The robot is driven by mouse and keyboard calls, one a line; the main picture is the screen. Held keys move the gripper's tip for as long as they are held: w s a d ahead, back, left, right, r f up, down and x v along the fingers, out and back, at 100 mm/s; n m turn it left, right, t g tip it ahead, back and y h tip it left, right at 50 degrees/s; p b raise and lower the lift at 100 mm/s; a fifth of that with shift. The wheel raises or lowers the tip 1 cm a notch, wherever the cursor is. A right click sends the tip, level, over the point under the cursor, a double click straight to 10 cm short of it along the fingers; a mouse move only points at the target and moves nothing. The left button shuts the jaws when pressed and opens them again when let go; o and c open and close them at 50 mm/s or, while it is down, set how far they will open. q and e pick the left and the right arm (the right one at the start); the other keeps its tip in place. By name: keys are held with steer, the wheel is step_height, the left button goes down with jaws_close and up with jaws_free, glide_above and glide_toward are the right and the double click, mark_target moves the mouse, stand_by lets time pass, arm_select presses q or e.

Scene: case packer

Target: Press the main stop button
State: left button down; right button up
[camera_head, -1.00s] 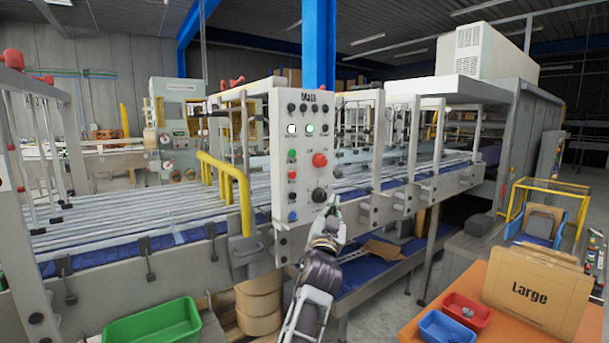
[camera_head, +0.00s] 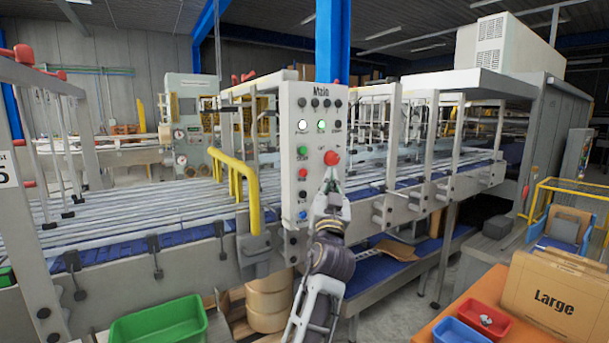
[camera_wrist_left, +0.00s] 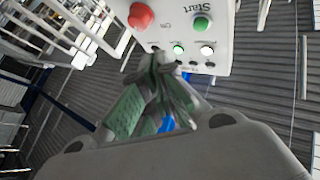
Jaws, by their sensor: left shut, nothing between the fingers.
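The white control panel (camera_head: 314,108) labelled "Main" stands upright in the middle of the head view. Its large red button (camera_head: 331,158) sits on the right side of the panel; it also shows at the top of the left wrist view (camera_wrist_left: 141,15). Smaller green, red and blue buttons run down the panel's left side. My left gripper (camera_head: 331,178) is shut and empty, its fingertips just below the red button in the head view. I cannot tell whether they touch it. The gripper and wrist hide the panel's lower right. My right gripper is not in view.
A yellow rail (camera_head: 246,185) rises just left of the panel. The conveyor (camera_head: 150,226) runs behind it. A green bin (camera_head: 160,322) stands at the bottom left. An orange table (camera_head: 440,330) with blue and red bins and a "Large" box (camera_head: 552,298) is at the lower right.

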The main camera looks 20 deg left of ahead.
mark_target(303, 173)
arm_select(q)
steer(key=shift+a, duration=0.1)
stand_by(0.3)
steer(key=w+a, duration=0.1)
steer(key=a, duration=0.1)
steer(key=w+a+p, duration=0.1)
steer(key=w+a, duration=0.1)
steer(key=w+a+p, duration=0.1)
steer(key=w+a, duration=0.1)
steer(key=shift+w+a, duration=0.25)
steer(key=shift+a, duration=0.1)
stand_by(0.4)
stand_by(0.5)
steer(key=shift+w+a, duration=0.55)
steer(key=shift+a, duration=0.2)
stand_by(2.4)
steer(key=shift+s+d+b, duration=0.15)
steer(key=shift+b, duration=0.2)
steer(key=shift+s+d, duration=0.4)
steer(key=shift+d, duration=0.15)
stand_by(0.4)
